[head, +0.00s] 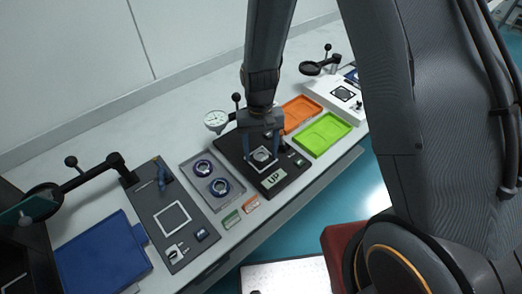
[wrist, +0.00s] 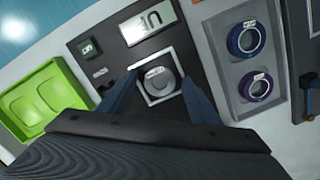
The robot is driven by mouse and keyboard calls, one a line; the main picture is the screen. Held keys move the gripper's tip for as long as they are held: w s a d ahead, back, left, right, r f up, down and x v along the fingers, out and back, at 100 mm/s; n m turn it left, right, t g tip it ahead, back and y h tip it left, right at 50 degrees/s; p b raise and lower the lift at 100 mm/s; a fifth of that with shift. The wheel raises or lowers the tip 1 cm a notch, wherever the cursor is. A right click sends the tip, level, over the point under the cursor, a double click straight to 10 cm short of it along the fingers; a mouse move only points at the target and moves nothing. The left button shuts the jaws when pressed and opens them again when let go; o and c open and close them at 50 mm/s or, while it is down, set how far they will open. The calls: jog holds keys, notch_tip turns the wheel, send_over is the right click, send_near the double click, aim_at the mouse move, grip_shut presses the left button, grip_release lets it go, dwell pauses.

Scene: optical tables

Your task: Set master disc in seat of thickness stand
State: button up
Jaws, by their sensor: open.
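The thickness stand (head: 233,150) is a black plate with a dial gauge (head: 216,120), a lever and a display (head: 273,179) that reads UP. In the wrist view a grey round disc (wrist: 160,83), with a small label, lies inside the stand's pale square seat frame (wrist: 152,101). It looks to be within the frame; I cannot tell whether it is fully flat. My gripper (head: 263,152) is over the seat. In the wrist view my gripper (wrist: 158,84) has its fingers apart, one on each side of the disc. The dial gauge is outside the wrist view.
Left of the stand, a grey tray (head: 196,186) holds two dark ringed discs (head: 220,187). Farther left are a black plate with a square outline (head: 171,217) and a blue tray (head: 103,258). Right of the stand are green (head: 322,135) and orange (head: 299,113) trays. Small tags lie along the front edge.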

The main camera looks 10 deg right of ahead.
aim_at(261, 151)
notch_tip(261, 151, up, 12)
jog(key=w+b, duration=0.1)
jog(key=b, duration=0.2)
jog(key=s+d+r+t, duration=0.2)
jog(key=s+d+t, duration=0.1)
jog(key=s+d, duration=0.6)
jog(key=d, duration=0.3)
jog(key=shift+d+r, duration=0.35)
jog(key=shift+d, duration=0.05)
jog(key=shift+w+f+b, duration=0.1)
jog(key=shift+b, duration=0.2)
jog(key=shift+f+b, duration=0.45)
jog(key=shift+f, duration=0.05)
